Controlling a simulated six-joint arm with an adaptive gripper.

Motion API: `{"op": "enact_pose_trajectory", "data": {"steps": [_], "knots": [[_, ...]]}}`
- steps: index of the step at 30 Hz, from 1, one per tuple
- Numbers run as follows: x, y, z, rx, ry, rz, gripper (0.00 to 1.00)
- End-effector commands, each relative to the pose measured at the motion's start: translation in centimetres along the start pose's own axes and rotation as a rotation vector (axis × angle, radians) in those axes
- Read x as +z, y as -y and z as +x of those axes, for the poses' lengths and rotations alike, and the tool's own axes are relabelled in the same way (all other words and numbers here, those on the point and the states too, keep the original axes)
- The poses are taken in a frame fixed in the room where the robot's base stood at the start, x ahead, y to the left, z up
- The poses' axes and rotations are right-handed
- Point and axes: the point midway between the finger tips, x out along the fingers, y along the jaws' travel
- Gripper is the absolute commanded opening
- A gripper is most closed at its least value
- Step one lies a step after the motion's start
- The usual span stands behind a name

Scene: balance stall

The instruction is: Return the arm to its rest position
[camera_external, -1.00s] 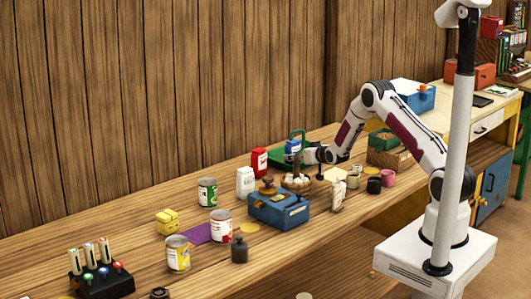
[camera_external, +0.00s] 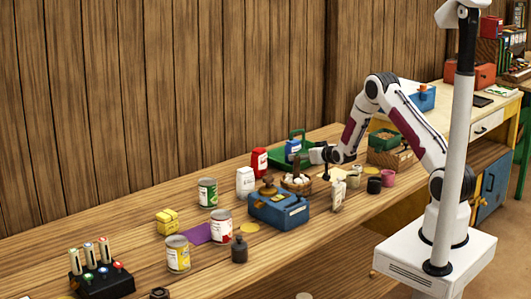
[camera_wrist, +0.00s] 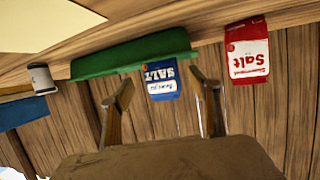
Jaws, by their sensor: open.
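My gripper (camera_external: 317,155) is open and empty at the right end of the green tray (camera_external: 277,158), above the bench. In the wrist view its two fingers are spread (camera_wrist: 161,88), with a blue salt packet (camera_wrist: 161,78) seen beyond the gap between them. The blue packet (camera_external: 293,147) sits in the green tray in the outside view. A red salt packet (camera_wrist: 247,55) stands to the right in the wrist view, apart from the fingers. My arm is bent, with its elbow raised.
A basket of eggs (camera_external: 296,184), a blue scale-like box (camera_external: 279,208) and a white packet (camera_external: 245,181) stand near the tray. Open space lies above the bench.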

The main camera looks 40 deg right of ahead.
Motion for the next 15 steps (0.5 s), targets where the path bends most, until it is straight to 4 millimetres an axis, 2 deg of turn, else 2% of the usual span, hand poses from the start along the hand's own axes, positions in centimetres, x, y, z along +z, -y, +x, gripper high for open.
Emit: {"op": "enact_pose_trajectory", "data": {"steps": [15], "knots": [[-0.42,0.13,-0.17,-0.002,0.001,-0.002,0.61]]}}
